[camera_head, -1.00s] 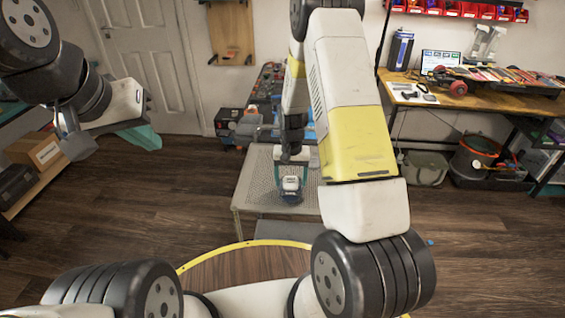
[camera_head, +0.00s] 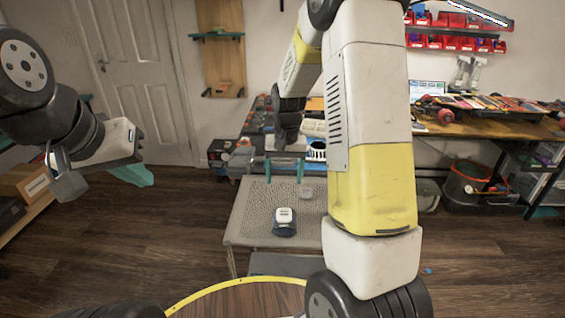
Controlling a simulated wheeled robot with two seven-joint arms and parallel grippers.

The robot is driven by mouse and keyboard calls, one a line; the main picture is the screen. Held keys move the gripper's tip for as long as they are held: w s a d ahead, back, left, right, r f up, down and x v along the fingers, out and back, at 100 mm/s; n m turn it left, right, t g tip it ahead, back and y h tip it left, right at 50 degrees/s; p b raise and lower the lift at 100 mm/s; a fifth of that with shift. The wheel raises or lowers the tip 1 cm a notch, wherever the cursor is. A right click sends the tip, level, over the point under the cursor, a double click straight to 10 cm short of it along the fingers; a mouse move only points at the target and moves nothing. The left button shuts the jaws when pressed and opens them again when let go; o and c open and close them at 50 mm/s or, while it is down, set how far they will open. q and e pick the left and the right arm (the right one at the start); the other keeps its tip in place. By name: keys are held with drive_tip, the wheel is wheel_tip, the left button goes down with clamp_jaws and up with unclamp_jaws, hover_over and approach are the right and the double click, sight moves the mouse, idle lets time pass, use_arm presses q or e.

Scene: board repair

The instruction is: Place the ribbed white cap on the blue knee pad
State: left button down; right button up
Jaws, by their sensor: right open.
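The ribbed white cap (camera_head: 284,213) sits on the dark blue knee pad (camera_head: 284,230), which lies on the perforated grey table top. Only a dark blue lower edge of the pad shows below the cap. My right gripper (camera_head: 284,172) is open and empty. Its two teal fingers are spread and point down, and in the picture they are above the cap and apart from it. My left gripper (camera_head: 134,174) hangs at the left, away from the table. Its teal fingers are seen edge-on, so its opening does not show clearly.
The perforated table (camera_head: 255,222) has bare room around the pad. A small pale grey object (camera_head: 306,192) lies on it beside my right arm. A tool-covered bench (camera_head: 470,126) stands at the right, and a dark bucket (camera_head: 470,186) is below it.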

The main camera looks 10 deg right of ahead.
drive_tip(key=s+r+n+t+y, duration=0.1)
drive_tip(key=s+r, duration=0.4)
drive_tip(key=r, duration=0.2)
drive_tip(key=s+r+t, duration=0.2)
drive_tip(key=s+r, duration=0.2)
drive_tip(key=r, duration=0.3)
drive_tip(key=s+a+r+n+t, duration=0.1)
drive_tip(key=s+r, duration=0.2)
drive_tip(key=s, duration=0.4)
drive_tip(key=s+r+n+t, duration=0.1)
drive_tip(key=s+r, duration=0.3)
drive_tip(key=s, duration=0.2)
drive_tip(key=shift+s+a+t+y, duration=0.35)
drive_tip(key=shift+a+t+y, duration=0.05)
